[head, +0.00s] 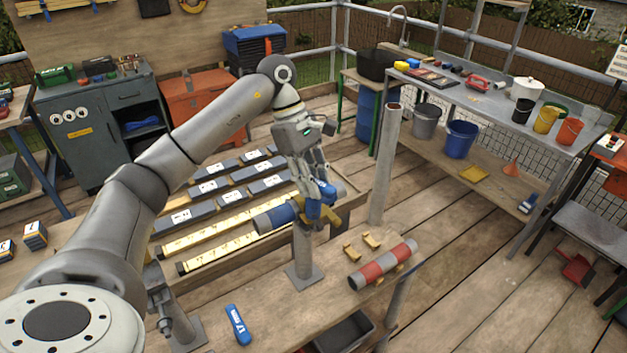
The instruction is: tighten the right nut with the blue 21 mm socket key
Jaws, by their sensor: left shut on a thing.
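My left gripper (322,196) reaches down over the bench and is shut on a blue tool (325,188), which looks like the blue socket key. Its size mark cannot be read here. The key is at a brass-coloured clamp (328,214) by the end of a blue pipe (275,219), on top of a grey post (302,250). The right nut is too small and too covered by the gripper to make out, so I cannot tell whether the key sits on it. My right gripper is not in view.
Another blue tool (238,325) lies on the bench front. Two loose brass pieces (371,240) and a red-and-grey pipe (382,265) lie right of the post. A tall grey pipe (386,165) stands behind.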

